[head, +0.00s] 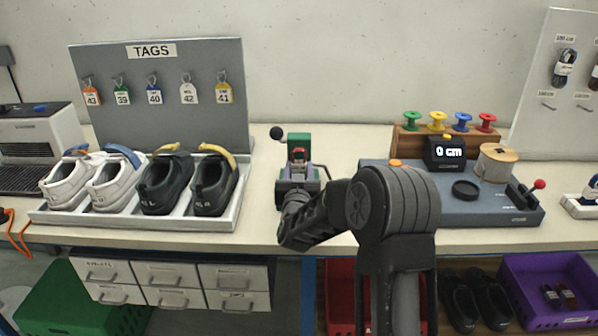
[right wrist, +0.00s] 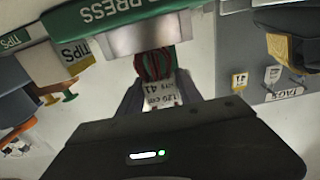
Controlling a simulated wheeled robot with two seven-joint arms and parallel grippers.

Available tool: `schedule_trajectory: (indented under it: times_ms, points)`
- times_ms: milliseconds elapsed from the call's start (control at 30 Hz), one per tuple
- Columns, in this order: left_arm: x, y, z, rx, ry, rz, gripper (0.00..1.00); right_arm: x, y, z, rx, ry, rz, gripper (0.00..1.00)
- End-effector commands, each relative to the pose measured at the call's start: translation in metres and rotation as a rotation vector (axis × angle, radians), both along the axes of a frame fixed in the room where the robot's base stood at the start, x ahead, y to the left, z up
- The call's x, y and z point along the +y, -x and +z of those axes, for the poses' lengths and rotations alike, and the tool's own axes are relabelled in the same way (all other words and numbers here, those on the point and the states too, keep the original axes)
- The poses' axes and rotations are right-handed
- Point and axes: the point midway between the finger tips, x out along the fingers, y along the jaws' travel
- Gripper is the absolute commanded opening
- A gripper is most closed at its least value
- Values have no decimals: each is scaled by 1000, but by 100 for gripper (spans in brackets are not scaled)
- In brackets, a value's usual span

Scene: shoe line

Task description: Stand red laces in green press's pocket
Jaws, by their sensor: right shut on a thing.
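The green press (head: 299,142) stands on the bench at the middle, with a black-knobbed lever at its left. In the right wrist view the press (right wrist: 100,14) shows its lettering above a metal block (right wrist: 142,35). My right gripper (head: 299,174) is in front of the press, shut on the red laces (right wrist: 153,64). The laces are a bundle with a white label reading 120 cm and 41, held between the fingers (right wrist: 160,92) right at the metal block. A bit of red shows at the press in the head view. The pocket is hidden, so I cannot tell whether the laces are inside it. My left gripper is not in view.
A shoe tray (head: 140,222) with white and black shoes lies left of the press, before the tags board (head: 165,75). A grey measuring station (head: 440,210) with a spool stands at the right.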

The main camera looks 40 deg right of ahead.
Motion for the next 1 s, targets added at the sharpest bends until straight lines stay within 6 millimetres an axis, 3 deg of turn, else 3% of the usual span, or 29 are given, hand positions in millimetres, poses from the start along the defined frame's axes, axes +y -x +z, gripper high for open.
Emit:
schedule_trajectory:
  times_ms: [33, 300, 567, 800, 1000]
  points:
    - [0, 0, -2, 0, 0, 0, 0, 2, 2, -18, 32, -11, 4, 44]
    - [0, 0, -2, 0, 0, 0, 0, 1, 3, -19, 35, -12, 2, 64]
    - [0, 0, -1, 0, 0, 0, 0, 0, 3, -19, 35, -12, 1, 64]
    - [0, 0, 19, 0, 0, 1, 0, 0, 4, -1, 36, -11, 0, 64]
    - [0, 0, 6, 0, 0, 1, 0, 26, 35, -5, 29, -10, 4, 64]
